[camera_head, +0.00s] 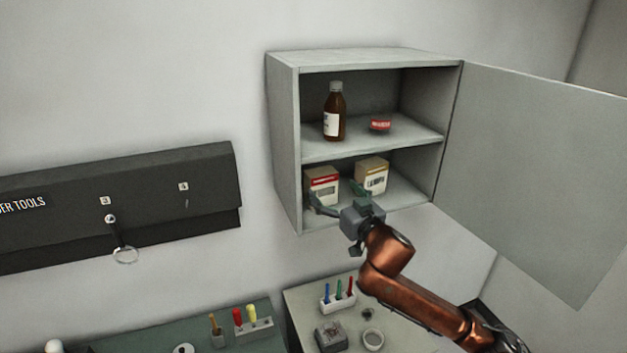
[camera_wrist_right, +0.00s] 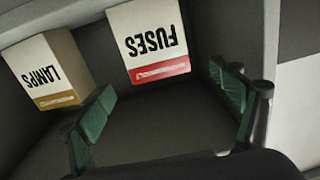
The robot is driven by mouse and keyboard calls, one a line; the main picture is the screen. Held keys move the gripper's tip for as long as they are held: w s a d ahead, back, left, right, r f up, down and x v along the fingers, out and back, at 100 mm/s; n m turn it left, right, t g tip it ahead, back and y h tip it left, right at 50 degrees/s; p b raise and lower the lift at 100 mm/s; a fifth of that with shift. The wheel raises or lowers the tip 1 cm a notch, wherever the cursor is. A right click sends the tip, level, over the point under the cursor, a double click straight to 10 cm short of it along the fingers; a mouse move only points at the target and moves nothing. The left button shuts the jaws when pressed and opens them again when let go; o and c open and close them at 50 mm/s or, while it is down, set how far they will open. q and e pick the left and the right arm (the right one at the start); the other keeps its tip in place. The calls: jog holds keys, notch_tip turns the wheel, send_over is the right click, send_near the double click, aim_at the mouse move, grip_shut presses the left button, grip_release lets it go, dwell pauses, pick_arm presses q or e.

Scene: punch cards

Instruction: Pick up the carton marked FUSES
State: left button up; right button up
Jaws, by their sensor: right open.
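The FUSES carton (camera_head: 322,187), white and tan with a red band, stands on the lower shelf of the open wall cabinet, at the left. In the right wrist view the FUSES carton (camera_wrist_right: 150,42) appears upside down, ahead of the fingers and between their lines. My right gripper (camera_head: 335,198) is open in front of the lower shelf, close to the carton. Its green-padded fingers (camera_wrist_right: 165,100) have nothing between them, and a gap to the carton shows. In the head view the fingers cover part of the carton's lower front. My left gripper is not in view.
The LAMPS carton (camera_head: 372,175) stands just right of FUSES, near one finger. A brown bottle (camera_head: 335,112) and a red tin (camera_head: 380,123) are on the upper shelf. The cabinet door (camera_head: 540,165) hangs open at right. A tool board (camera_head: 120,205) is at left.

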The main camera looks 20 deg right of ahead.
aim_at(325, 178)
jog(key=shift+w+r, duration=0.2)
jog(key=shift+w, duration=0.85)
jog(key=w, duration=0.1)
jog(key=w+p, duration=0.2)
jog(key=shift+d+r, duration=0.1)
jog(key=shift+r, duration=0.15)
jog(key=w+p, duration=0.1)
jog(key=w, duration=0.1)
jog(key=shift+w+f, duration=0.15)
jog(key=shift+w, duration=0.2)
jog(key=shift+w+f, duration=0.1)
jog(key=shift+w, duration=0.2)
jog(key=c, duration=1.3)
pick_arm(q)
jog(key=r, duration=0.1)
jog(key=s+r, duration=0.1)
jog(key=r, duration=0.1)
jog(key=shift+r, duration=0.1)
pick_arm(e)
jog(key=shift+c, duration=0.3)
jog(key=shift+s, duration=0.1)
